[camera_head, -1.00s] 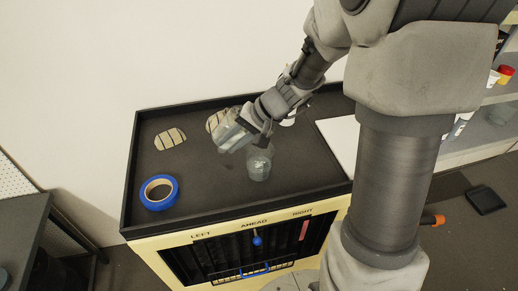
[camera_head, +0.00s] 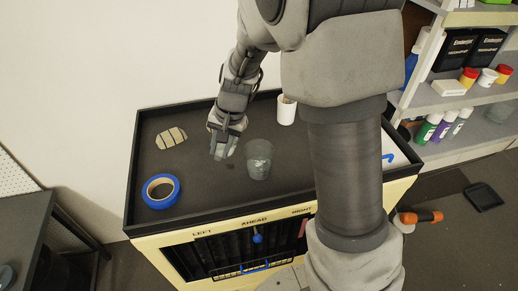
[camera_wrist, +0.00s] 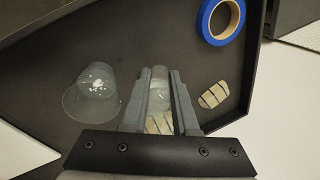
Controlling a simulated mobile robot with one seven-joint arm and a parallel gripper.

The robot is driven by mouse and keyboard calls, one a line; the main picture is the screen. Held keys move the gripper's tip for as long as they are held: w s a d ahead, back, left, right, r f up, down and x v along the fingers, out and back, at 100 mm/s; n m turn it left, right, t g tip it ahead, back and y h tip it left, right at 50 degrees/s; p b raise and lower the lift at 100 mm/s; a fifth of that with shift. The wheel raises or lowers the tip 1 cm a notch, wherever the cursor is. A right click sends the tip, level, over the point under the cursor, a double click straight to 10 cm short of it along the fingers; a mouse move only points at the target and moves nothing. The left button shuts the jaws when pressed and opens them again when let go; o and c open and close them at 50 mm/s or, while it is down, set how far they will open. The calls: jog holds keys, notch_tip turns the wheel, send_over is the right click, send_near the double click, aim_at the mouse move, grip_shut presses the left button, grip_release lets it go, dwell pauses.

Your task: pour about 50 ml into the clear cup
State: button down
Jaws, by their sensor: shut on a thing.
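The clear cup (camera_head: 258,160) stands upright on the dark tray top. It also shows in the wrist view (camera_wrist: 92,92), with pale flecks inside; I cannot tell its liquid level. My gripper (camera_head: 221,146) is just left of the cup, above the tray, apart from it. In the wrist view my gripper (camera_wrist: 158,88) is shut on a small clear vessel (camera_wrist: 158,76), whose lower part and contents are hard to make out.
A blue tape roll (camera_head: 160,191) and another striped stone (camera_head: 172,138) lie at the left. A white cup (camera_head: 286,110) stands behind the clear cup. The tray has a raised black rim (camera_head: 128,190). Shelves with bottles (camera_head: 475,95) stand at the right.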

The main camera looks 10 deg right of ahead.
aim_at(216, 158)
jog(key=shift+w+a+f+g+h, duration=0.15)
jog(key=shift+a+f+g+h, duration=0.2)
jog(key=shift+f+h, duration=0.25)
jog(key=shift+g+h, duration=0.35)
jog(key=shift+h, duration=0.45)
jog(key=shift+w+a+f, duration=0.15)
jog(key=shift+f, duration=1.2)
jog(key=shift+w+a+f, duration=0.1)
jog(key=shift+a+f, duration=0.05)
jog(key=shift+f, duration=1.15)
